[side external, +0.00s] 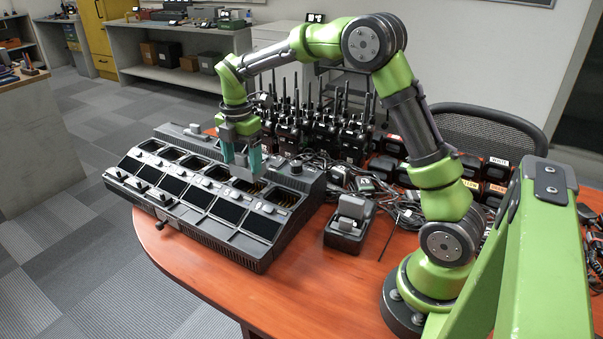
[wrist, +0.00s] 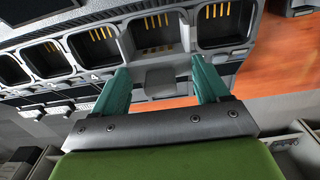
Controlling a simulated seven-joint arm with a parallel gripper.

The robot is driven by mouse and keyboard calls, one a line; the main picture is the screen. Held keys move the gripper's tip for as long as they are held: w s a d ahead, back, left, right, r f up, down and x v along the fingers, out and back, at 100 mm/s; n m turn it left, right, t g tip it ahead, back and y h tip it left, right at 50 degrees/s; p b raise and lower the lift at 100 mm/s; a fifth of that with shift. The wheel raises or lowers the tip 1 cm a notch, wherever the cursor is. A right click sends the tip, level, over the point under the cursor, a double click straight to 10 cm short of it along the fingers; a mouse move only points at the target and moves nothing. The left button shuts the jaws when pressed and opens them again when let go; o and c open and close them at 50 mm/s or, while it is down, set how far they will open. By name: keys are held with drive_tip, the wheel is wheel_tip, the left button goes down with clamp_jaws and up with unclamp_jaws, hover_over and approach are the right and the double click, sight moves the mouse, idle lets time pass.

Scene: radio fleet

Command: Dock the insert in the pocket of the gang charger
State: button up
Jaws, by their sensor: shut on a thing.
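The gang charger (side external: 262,238) is a long dark grey unit with a row of open pockets, lying on the table at left. My gripper (side external: 241,166), with teal fingers, is over the back row of pockets near the unit's right half. It is shut on the grey insert (wrist: 160,82), which shows between the fingers in the wrist view. The insert is at the near edge of a pocket (wrist: 153,33) with gold contacts. The fingers hide part of it, and I cannot tell whether it touches the charger.
A small black holder (side external: 345,240) with a grey piece in it stands right of the charger. Several radios with antennas (side external: 325,130) and tangled cables (side external: 385,188) lie behind. The front of the wooden table (side external: 300,295) is clear.

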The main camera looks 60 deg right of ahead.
sight(245, 179)
drive_tip(key=shift+f, duration=1.05)
drive_tip(key=shift+f, duration=2)
idle(0.5)
drive_tip(key=o, duration=1.1)
drive_tip(key=shift+c, duration=0.2)
wheel_tip(245, 179, up, 17)
